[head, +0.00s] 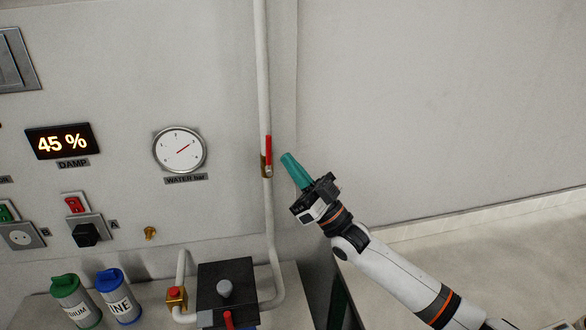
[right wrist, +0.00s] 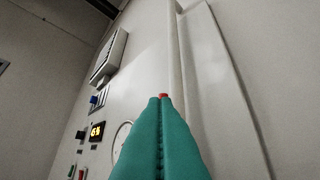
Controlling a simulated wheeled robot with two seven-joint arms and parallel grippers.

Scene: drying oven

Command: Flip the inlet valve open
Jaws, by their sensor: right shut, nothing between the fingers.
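The inlet valve's red lever (head: 268,150) stands upright along the white vertical pipe (head: 263,80), above a brass valve body (head: 266,166). My right gripper (head: 284,157) has teal fingers that are shut and empty. In the head view its tips are just right of the lever, with a small gap in the picture. In the right wrist view the shut fingers (right wrist: 161,99) point up along the pipe, and the red lever tip (right wrist: 164,95) shows just past them. The fingers hide the rest of the valve there. I cannot tell whether they touch it. My left gripper is not in view.
A round water gauge (head: 180,150) and a 45 % damp display (head: 62,141) are on the wall to the left. The wall to the right is bare.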

